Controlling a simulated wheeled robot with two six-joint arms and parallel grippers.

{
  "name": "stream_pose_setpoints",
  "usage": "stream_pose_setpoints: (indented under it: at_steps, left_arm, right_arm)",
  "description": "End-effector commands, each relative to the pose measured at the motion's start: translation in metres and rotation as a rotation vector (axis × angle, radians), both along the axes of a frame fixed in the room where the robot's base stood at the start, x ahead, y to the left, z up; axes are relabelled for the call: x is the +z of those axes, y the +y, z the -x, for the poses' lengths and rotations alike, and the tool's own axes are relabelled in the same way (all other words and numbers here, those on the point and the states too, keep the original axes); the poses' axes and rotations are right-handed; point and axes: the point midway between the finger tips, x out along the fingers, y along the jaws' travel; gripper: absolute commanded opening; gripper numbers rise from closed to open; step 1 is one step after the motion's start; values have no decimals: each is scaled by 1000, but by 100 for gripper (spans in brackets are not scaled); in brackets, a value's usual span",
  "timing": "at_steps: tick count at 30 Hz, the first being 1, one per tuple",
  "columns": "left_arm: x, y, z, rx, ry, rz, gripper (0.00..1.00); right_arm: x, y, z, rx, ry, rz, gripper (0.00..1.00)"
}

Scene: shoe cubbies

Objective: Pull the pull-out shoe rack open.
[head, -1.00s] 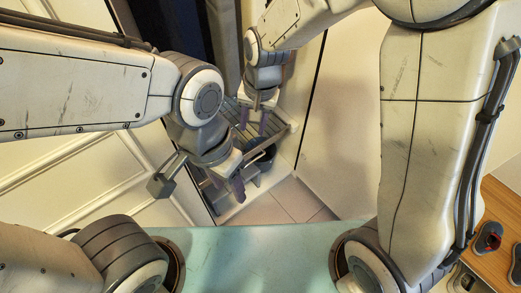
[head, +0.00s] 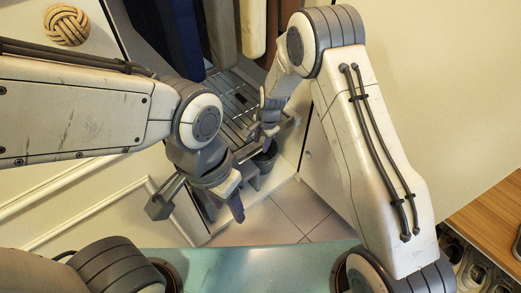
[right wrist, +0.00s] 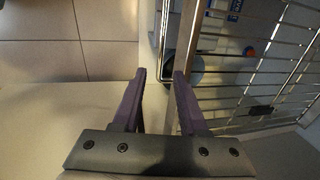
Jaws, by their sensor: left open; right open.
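The pull-out shoe rack (head: 232,106) is a slatted metal shelf low inside the open closet in the head view. In the right wrist view its rails (right wrist: 275,60) fill the right side, with a thin looped handle (right wrist: 165,40) along its front edge. My right gripper (right wrist: 158,76) is open, and the handle's lower end appears between its fingertips; I cannot tell whether they touch. In the head view the right gripper (head: 262,134) is at the rack's front right corner. My left gripper (head: 237,203) is open, lower and nearer, apart from the rack; its arm hides part of the rack.
Long garments (head: 222,35) hang above the rack. A dark bin (head: 264,160) stands below it. A white panelled door (head: 90,200) is at left and a pale panel (head: 335,165) at right. Tiled floor (head: 290,212) in front is clear.

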Motion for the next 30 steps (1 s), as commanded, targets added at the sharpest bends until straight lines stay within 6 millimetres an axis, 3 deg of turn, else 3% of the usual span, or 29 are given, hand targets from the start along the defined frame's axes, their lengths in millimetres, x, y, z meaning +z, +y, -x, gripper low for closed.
stream_pose_setpoints:
  at_steps: [1, 6, 17, 21, 30]
  left_arm:
    - [-6, 0, 0, 0, 0, 0, 50]
    - [-11, 0, 0, 0, 0, 0, 50]
    - [-11, 0, 0, 0, 0, 0, 50]
    - [-11, 0, 0, 0, 0, 0, 50]
    - [-11, 0, 0, 0, 0, 0, 50]
  right_arm:
    - [-12, 1, -1, 0, 1, 0, 42]
    - [-28, 4, -4, 1, 1, 0, 42]
    - [-32, 5, -5, 2, 0, 0, 42]
    - [-32, 4, -5, 2, 0, 0, 0]
    - [-31, 4, -5, 2, 0, 0, 0]
